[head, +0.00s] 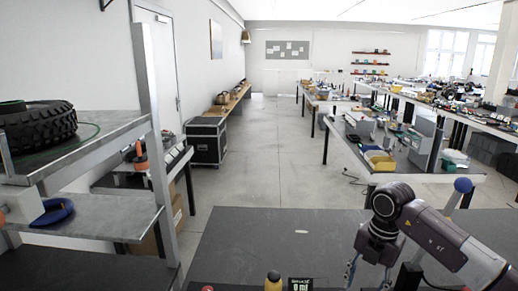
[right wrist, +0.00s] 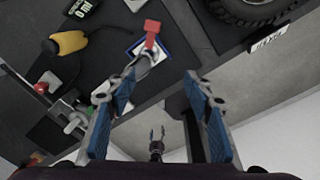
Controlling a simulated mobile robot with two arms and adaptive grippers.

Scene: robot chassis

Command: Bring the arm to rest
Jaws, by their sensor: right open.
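My right arm comes in from the right in the head view, bent at a dark wrist joint. Its gripper (head: 367,277) hangs down over the dark tabletop (head: 290,235), partly cut off by the bottom edge. In the right wrist view its two blue-padded fingers (right wrist: 160,80) stand wide apart with nothing gripped between them. A red and silver tool (right wrist: 151,40) shows beyond the fingertips, apart from the pads. A small two-fingered gripper, seemingly my left one (right wrist: 157,137), shows far off in the right wrist view with its fingers apart. The head view does not show it.
A shelf (head: 90,215) with a tire (head: 38,128) stands at left. Cluttered benches (head: 455,178) stand at right. The aisle floor (head: 250,170) is clear.

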